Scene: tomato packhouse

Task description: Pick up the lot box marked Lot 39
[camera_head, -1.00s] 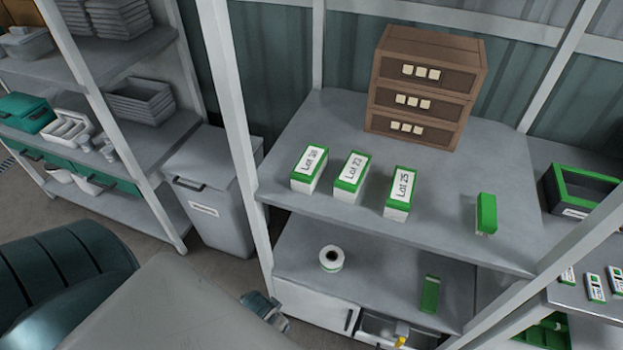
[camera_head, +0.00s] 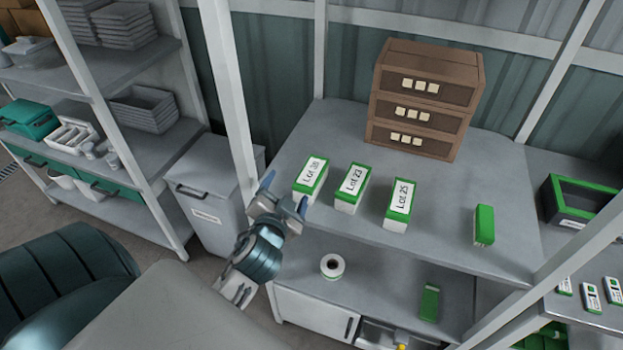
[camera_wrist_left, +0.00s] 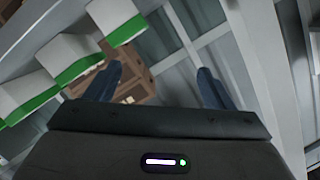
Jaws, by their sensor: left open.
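Three white lot boxes with green tops stand in a row on the upper shelf in the head view. The leftmost box (camera_head: 311,180) has a label that reads like Lot 39 or Lot 38; its last digit is blurred. Beside it are the Lot 23 box (camera_head: 352,187) and the Lot 25 box (camera_head: 400,205). My left gripper (camera_head: 284,194) is open and empty, just left of the leftmost box and apart from it. In the left wrist view, the open fingers (camera_wrist_left: 158,85) have nothing between them; white and green boxes (camera_wrist_left: 70,58) show at left, labels hidden.
A brown drawer unit (camera_head: 424,99) stands behind the boxes. A green-topped box (camera_head: 484,224) without a readable label is at right on the shelf (camera_head: 440,232). A white shelf post (camera_head: 230,110) rises close to my left gripper. A label roll (camera_head: 332,266) sits below.

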